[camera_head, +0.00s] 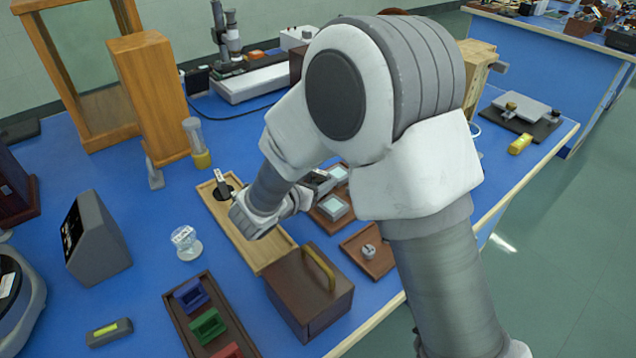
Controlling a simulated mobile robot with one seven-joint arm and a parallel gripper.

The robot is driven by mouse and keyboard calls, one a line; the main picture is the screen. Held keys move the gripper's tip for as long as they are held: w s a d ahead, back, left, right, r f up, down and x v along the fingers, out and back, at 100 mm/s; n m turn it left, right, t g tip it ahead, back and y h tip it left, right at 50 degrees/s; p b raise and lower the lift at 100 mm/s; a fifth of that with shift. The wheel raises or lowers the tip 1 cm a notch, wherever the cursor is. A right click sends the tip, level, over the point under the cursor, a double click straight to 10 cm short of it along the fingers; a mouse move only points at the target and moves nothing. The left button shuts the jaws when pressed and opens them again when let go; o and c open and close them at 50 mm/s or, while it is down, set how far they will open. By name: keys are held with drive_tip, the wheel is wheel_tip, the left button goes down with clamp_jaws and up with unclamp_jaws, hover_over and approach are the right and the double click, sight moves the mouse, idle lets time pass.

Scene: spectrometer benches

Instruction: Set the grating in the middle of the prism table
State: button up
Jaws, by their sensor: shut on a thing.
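My gripper (322,181) is at the end of my bent arm, low over the bench and beside a brown tray. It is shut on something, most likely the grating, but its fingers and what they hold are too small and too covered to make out. Two pale square plates (335,207) in dark frames are at the brown tray, just right of my gripper. A dark round disc (224,193), probably the prism table, is on a long light wooden board (272,252), left of my wrist. A small pale upright piece shows at the disc; I cannot tell what it is.
A brown box with a yellow handle (312,296) stands in front of the board. A tray (172,305) of coloured blocks, a clear glass piece (186,242) and a grey meter (92,240) are to the left. A wooden block (150,95) stands behind. A small tray (372,262) lies right.

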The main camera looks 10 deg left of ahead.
drive_tip(key=shift+f, duration=0.15)
drive_tip(key=shift+f, duration=0.15)
drive_tip(key=o, duration=1.4)
drive_tip(key=shift+s+a+r, duration=0.1)
drive_tip(key=shift+s+r, duration=0.05)
drive_tip(key=shift+r, duration=0.2)
drive_tip(key=p+v, duration=0.2)
drive_tip(key=v, duration=0.9)
drive_tip(key=shift+s, duration=0.3)
